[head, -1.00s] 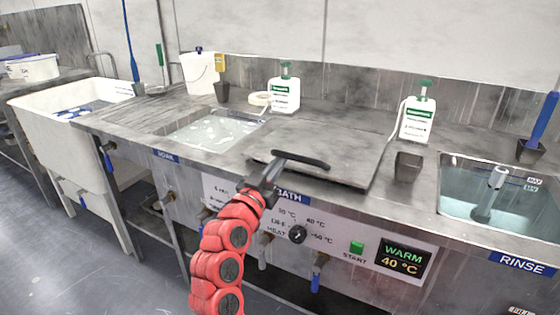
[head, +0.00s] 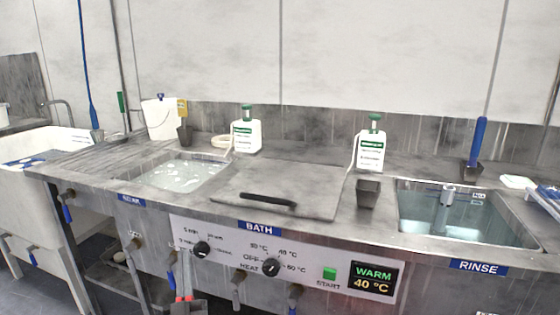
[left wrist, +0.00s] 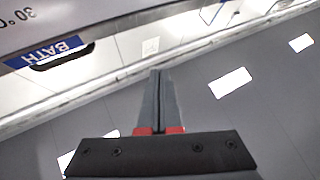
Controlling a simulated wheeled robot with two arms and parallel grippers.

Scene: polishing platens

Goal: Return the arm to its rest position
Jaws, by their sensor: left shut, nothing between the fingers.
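My left gripper (head: 186,299) shows at the bottom edge of the head view, low in front of the bench's control panel and apart from it. In the left wrist view its two grey fingers (left wrist: 158,75) are together with nothing between them. The bath lid (head: 310,187) lies flat over the bath, and its black handle (head: 268,200) is free. The rest of my left arm is out of the head view. My right gripper is in neither view.
A soak basin (head: 180,177) is left, a rinse basin (head: 440,222) right. Two white bottles stand behind the lid.

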